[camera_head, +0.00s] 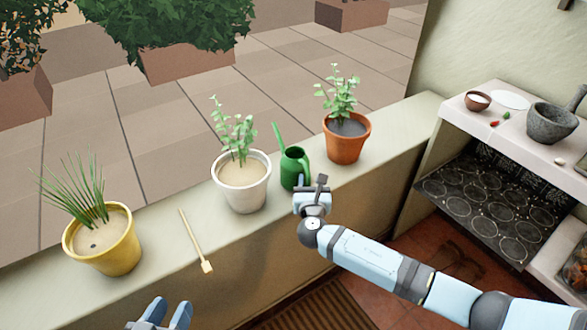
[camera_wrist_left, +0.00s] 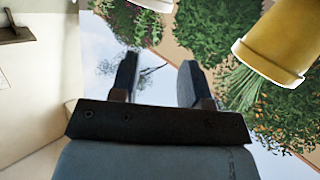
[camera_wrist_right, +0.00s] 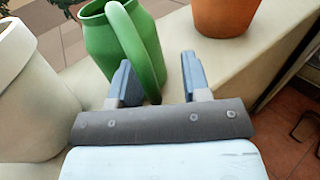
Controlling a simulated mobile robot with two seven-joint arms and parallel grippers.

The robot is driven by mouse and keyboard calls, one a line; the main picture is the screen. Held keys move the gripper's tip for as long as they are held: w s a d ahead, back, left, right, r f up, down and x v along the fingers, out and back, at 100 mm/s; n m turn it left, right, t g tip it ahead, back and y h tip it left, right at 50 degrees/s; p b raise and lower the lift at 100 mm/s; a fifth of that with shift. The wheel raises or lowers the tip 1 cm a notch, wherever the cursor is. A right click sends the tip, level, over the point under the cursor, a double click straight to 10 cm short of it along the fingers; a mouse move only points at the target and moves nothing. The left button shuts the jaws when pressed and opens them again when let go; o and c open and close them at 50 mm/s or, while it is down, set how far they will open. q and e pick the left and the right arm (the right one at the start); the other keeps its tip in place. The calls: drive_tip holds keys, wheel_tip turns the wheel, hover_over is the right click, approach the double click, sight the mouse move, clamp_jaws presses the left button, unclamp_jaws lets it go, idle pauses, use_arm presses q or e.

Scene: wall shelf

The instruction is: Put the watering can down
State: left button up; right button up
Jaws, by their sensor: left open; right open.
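The green watering can (camera_head: 293,168) stands upright on the ledge between the white pot and the terracotta pot. Its spout points up and to the left. It also shows in the right wrist view (camera_wrist_right: 100,45), with its curved handle (camera_wrist_right: 143,50) towards me. My right gripper (camera_head: 316,182) is open at the can's near side. In the right wrist view (camera_wrist_right: 160,78) the lower handle shows between the two fingers, which are apart. I cannot tell whether a finger touches it. My left gripper (camera_head: 168,312) is open and empty at the bottom of the head view, away from the can; its fingers show in the left wrist view (camera_wrist_left: 157,80).
The ledge (camera_head: 155,255) carries a yellow pot (camera_head: 108,250), a wooden stick-like tool (camera_head: 195,240), a white pot (camera_head: 243,185) and a terracotta pot (camera_head: 347,143). A counter with a mortar (camera_head: 550,124) is at right. Bare ledge lies right of the terracotta pot.

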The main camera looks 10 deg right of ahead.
clamp_jaws()
